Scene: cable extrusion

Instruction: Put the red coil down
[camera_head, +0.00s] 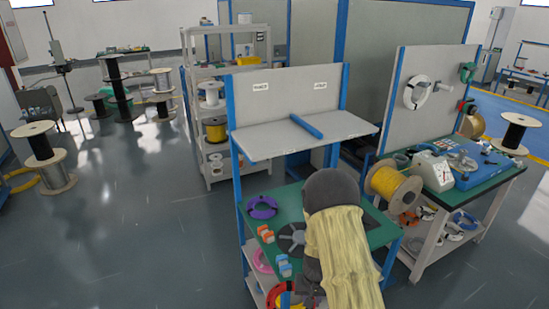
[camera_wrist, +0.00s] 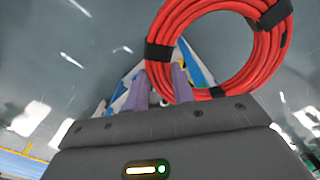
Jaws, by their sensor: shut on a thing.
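The red coil (camera_wrist: 258,62) is a ring of red cable bound with black tape. It shows large in the wrist view, standing up beyond my gripper. My gripper (camera_wrist: 163,82) is shut on the coil's near edge, though the exact contact is partly hidden. In the head view my arm reaches down over the front of the green workbench (camera_head: 288,203), and my gripper is mostly hidden at the bottom edge. A red and yellow shape (camera_head: 274,294) shows beside it there; I cannot tell whether this is the held coil.
A purple coil (camera_head: 262,207), a dark reel (camera_head: 292,238) and small orange and blue parts (camera_head: 282,265) lie on the workbench. A pink coil (camera_head: 261,260) is below. A grey shelf (camera_head: 290,138) overhangs. The floor at left (camera_head: 130,230) is clear.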

